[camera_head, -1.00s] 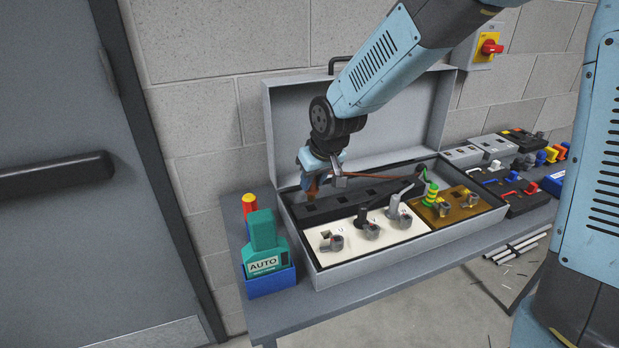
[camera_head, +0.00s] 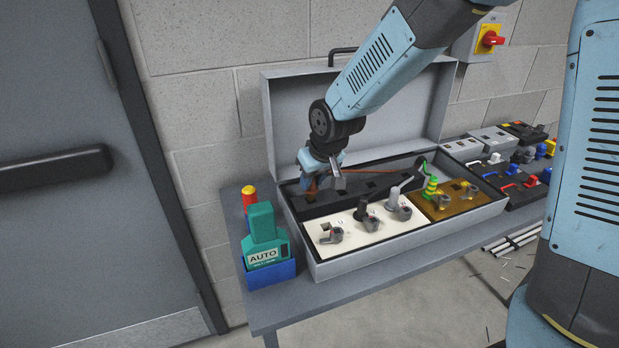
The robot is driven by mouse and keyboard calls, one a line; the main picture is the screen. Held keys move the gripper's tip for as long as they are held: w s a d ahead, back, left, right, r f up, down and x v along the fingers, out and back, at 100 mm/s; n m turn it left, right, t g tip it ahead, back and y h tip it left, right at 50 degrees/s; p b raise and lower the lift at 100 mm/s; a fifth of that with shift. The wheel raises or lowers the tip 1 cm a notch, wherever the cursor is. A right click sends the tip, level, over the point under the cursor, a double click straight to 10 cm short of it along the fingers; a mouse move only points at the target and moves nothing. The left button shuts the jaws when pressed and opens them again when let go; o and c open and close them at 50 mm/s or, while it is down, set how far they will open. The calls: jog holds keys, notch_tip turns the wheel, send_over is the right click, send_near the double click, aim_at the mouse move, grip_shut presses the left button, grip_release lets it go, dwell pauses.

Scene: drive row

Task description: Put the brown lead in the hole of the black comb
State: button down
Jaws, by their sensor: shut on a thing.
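The brown lead (camera_head: 385,170) runs as a thin reddish-brown line from my gripper (camera_head: 322,186) to the right, above the black comb. My gripper is shut on the lead's left end, low over the left part of the comb. The black comb (camera_head: 345,198) is a long dark strip with square holes along the back of the open grey case (camera_head: 420,242). My gripper covers part of the comb's left side. I cannot tell whether the lead's end is in a hole or just above it.
In the case, a cream panel (camera_head: 350,240) with grey knobs lies in front of the comb, and a brown panel (camera_head: 445,207) with a green-yellow coil (camera_head: 431,188) lies to the right. Coloured parts (camera_head: 515,170) lie further right.

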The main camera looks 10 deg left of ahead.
aim_at(314, 186)
jog(key=shift+f, duration=1.65)
jog(key=c, duration=0.8)
grip_release()
jog(key=v, duration=1.3)
jog(key=shift+r, duration=0.35)
